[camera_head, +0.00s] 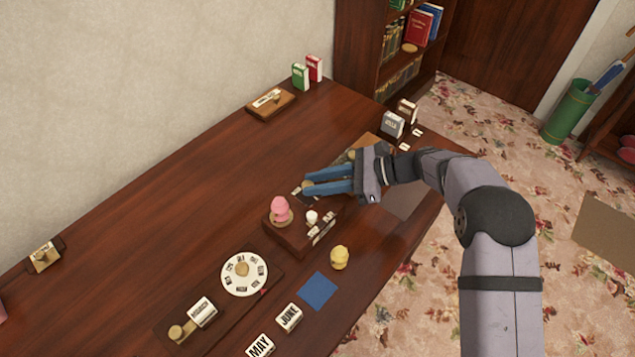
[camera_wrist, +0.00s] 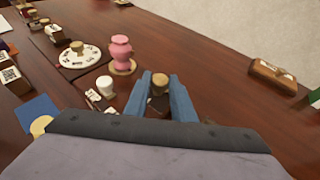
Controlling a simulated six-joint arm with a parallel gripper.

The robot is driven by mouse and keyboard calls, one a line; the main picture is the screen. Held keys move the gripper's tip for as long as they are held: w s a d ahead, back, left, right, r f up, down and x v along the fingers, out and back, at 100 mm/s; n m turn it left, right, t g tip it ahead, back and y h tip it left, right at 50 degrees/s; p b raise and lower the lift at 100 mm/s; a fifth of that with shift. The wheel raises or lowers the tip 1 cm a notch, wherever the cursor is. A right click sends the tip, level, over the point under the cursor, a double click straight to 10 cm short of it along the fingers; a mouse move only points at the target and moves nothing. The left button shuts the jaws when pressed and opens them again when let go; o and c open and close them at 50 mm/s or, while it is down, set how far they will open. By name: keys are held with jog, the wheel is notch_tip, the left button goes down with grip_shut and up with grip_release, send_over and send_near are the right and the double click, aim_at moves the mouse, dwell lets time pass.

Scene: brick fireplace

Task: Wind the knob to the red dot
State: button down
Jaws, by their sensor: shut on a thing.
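My gripper (camera_head: 306,187) is shut on a tan, round-topped knob (camera_head: 307,185) at the middle of the table. In the wrist view the knob (camera_wrist: 160,79) sits between the tips of the two blue fingers. A dark base shows just below the knob between the fingers. Most of the knob's side and the surface around it are hidden by the fingers. I cannot make out a red dot near this knob. A white dial (camera_head: 257,283) with dark labels and its own tan knob (camera_head: 241,268) stands apart, nearer the front left.
A pink vase-like piece (camera_head: 281,209) and a small white piece (camera_head: 312,217) stand on a wooden block close by the fingers. A yellow piece (camera_head: 339,257) and a blue square (camera_head: 318,291) lie nearer the front.

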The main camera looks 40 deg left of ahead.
jog(key=c, duration=1.5)
grip_release()
jog(key=shift+b+v, duration=0.65)
jog(key=shift+v, duration=3.05)
